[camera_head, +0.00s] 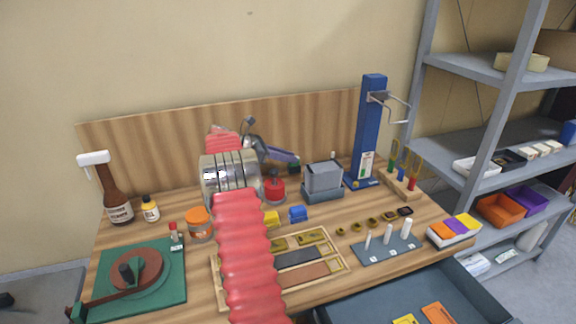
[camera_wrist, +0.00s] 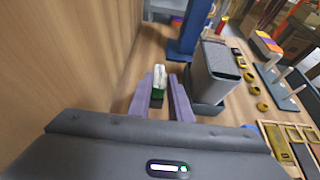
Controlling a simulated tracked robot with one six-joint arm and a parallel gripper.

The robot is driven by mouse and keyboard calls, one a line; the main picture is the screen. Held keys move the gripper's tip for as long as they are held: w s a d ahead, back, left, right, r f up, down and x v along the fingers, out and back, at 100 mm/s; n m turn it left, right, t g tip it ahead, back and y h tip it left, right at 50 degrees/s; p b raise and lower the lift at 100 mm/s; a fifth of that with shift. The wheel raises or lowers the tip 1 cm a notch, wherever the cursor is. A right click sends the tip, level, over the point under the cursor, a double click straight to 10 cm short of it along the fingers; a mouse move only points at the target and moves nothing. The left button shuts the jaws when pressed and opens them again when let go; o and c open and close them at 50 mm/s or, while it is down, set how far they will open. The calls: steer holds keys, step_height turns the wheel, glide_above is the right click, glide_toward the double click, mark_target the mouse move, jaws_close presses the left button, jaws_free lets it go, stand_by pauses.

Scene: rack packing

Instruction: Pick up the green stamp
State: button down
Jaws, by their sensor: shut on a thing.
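The green stamp (camera_wrist: 157,101) shows in the wrist view as a small piece with a whitish upper part and a dark green lower part, between the two purple fingers. My gripper (camera_wrist: 159,82) is shut on it. In the head view my gripper (camera_head: 296,157) is at the back of the bench, and a dark green block (camera_head: 294,168), likely the stamp, sits at its fingertips. My arm hides part of the bench, and I cannot tell whether the stamp touches the bench top.
A grey box-shaped thing (camera_head: 323,177) stands close to the right of my gripper; it also shows in the wrist view (camera_wrist: 214,72). A blue column stand (camera_head: 370,130) is farther right. The wooden back panel (camera_head: 140,145) is close behind.

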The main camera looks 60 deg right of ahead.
step_height(320, 180, up, 14)
stand_by(0.3)
steer(key=shift+f, duration=0.1)
steer(key=c, duration=2.2)
jaws_free()
steer(key=shift+c, duration=1.3)
steer(key=shift+a, duration=0.1)
